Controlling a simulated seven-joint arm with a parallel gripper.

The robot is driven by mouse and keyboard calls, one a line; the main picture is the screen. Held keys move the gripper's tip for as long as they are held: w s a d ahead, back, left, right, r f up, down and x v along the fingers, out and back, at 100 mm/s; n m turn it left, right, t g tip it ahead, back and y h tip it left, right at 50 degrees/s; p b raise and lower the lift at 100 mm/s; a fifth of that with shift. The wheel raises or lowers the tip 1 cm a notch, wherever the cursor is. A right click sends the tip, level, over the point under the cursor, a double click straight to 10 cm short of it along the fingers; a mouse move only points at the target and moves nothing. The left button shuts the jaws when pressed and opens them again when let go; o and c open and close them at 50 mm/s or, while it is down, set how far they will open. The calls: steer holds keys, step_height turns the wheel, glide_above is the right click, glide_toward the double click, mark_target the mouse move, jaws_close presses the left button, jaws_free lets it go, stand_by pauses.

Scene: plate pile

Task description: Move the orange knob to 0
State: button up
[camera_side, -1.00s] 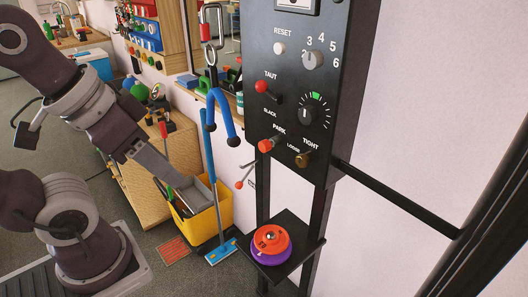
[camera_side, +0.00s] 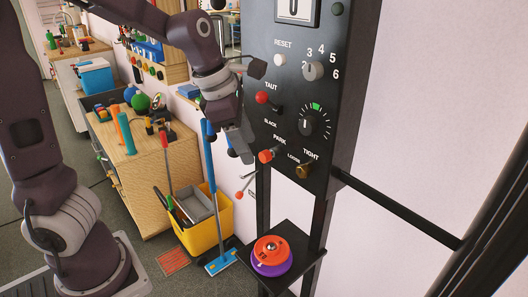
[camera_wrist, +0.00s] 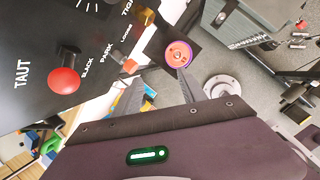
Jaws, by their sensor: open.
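An orange-red knob (camera_side: 265,156) sticks out by the word PARK at the lower left of the dark panel (camera_side: 283,82). It also shows in the wrist view (camera_wrist: 130,66). An orange disc (camera_side: 272,247) with a metal centre lies on a purple disc (camera_side: 270,267) on a small black shelf below the panel; the orange disc also shows in the wrist view (camera_wrist: 179,53). My gripper (camera_side: 243,148) is open and empty, just left of the PARK knob and above the shelf. I cannot tell whether a finger touches the panel.
A red-ball lever (camera_side: 262,98) marked TAUT, a brass knob (camera_side: 304,170) and a numbered dial (camera_side: 313,70) stand out from the panel. A yellow bucket (camera_side: 208,225) and a blue broom stand left of the shelf. A black bar runs right from the panel.

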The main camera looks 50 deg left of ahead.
mark_target(265, 152)
steer(key=w+a+f+n, duration=0.1)
steer(key=w+f+n, duration=0.1)
steer(key=w+a+f+n+y, duration=0.1)
steer(key=w+f+n, duration=0.2)
steer(key=w+a+f+n+y, duration=0.1)
steer(key=w+f+n, duration=0.1)
steer(key=w+n, duration=0.1)
steer(key=shift+a+f, duration=0.2)
steer(key=shift+f, duration=0.05)
jaws_close()
